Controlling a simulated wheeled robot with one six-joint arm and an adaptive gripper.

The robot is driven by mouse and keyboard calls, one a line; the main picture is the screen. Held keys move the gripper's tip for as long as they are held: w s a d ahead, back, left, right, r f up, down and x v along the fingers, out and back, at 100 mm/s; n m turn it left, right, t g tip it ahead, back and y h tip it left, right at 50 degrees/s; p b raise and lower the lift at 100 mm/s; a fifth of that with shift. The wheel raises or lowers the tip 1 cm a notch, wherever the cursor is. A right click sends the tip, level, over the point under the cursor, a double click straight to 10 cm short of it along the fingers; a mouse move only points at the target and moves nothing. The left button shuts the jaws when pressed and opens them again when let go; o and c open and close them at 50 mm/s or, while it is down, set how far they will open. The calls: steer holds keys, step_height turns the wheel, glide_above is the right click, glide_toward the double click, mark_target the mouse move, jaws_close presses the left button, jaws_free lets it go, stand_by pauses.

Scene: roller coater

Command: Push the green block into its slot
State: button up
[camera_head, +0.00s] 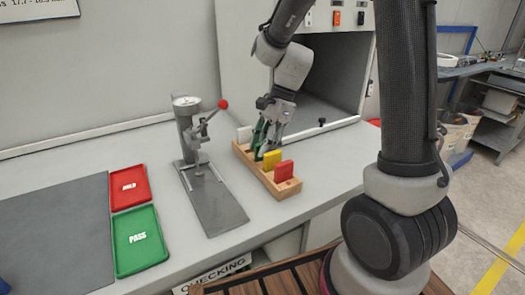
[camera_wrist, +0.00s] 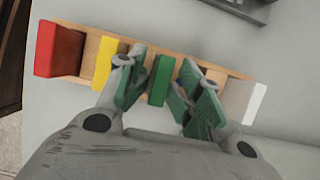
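A wooden rack (camera_head: 280,188) holds a row of coloured blocks on the bench; its wood also shows in the wrist view (camera_wrist: 92,47). The green block (camera_wrist: 162,80) stands in the rack between the yellow block (camera_wrist: 104,62) and the white block (camera_wrist: 241,102). My gripper (camera_wrist: 163,95) is open, with one green-padded finger on each side of the green block and a gap visible on both sides. How deep the block sits in its slot cannot be told. In the head view my gripper (camera_head: 263,150) is low over the rack and mostly hides the green block.
A red block (camera_head: 284,171) stands at the rack's near end. A grey press with a red knob (camera_head: 222,104) stands left of the rack. Red (camera_head: 130,187) and green (camera_head: 139,241) trays and a dark mat (camera_head: 55,240) lie farther left. A grey cabinet stands behind.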

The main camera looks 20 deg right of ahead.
steer(key=s+v, duration=0.1)
steer(key=v, duration=0.9)
steer(key=s+d+r+n+t+h, duration=0.2)
steer(key=s+d+n, duration=0.3)
steer(key=s+n, duration=0.3)
steer(key=s+d+r+n+t+h, duration=0.2)
steer(key=s+d+n, duration=0.3)
steer(key=s, duration=0.6)
steer(key=n+t, duration=0.1)
steer(key=n, duration=0.1)
steer(key=shift+d+r+n, duration=0.35)
steer(key=shift+d+n, duration=0.05)
steer(key=shift+a, duration=0.1)
